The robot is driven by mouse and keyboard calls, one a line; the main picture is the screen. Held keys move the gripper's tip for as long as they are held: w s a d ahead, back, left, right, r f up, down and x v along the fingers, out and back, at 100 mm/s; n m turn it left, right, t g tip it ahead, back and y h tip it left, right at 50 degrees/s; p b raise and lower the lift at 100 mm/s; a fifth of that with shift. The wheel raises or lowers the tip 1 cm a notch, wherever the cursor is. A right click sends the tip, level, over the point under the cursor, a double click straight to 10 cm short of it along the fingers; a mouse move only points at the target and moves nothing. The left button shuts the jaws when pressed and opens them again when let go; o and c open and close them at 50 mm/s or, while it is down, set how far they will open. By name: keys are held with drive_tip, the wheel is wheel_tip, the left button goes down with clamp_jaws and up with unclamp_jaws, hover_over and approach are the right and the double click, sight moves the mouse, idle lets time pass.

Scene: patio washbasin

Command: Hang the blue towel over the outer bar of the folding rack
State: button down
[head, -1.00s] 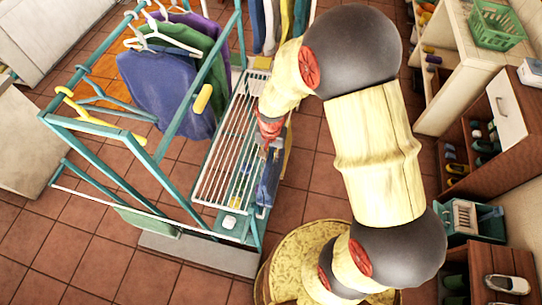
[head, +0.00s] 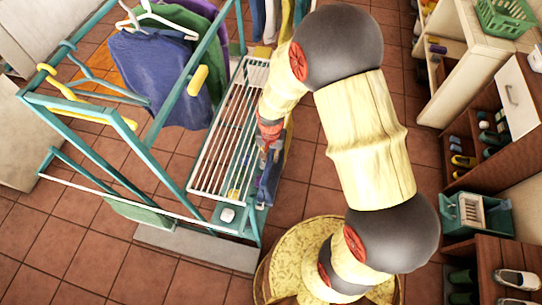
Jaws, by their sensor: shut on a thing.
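The folding rack (head: 222,135) is a panel of white slats on the side of a teal frame, left of my arm. My gripper (head: 267,150) is at the rack's right, outer edge, partly hidden by my own wrist. It is shut on the blue towel (head: 266,186), which hangs below it as a narrow dark-blue strip along that edge. The towel's upper part is hidden, and I cannot tell whether it touches or crosses the outer bar.
The teal clothes frame (head: 172,195) holds hangers with blue and green shirts (head: 163,85) at left. More garments (head: 275,20) hang behind the rack. Shelves with shoes (head: 470,150) and a teal basket (head: 475,214) line the right side. Tiled floor (head: 300,185) shows between.

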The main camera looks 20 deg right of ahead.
drive_tip(key=shift+f+b, duration=5.5)
drive_tip(key=shift+f, duration=2.9)
drive_tip(key=c, duration=1.7)
unclamp_jaws()
drive_tip(key=shift+o, duration=0.2)
wheel_tip(320, 180, up, 9)
drive_tip(key=p, duration=0.6)
drive_tip(key=shift+r+p, duration=0.1)
drive_tip(key=shift+p, duration=0.2)
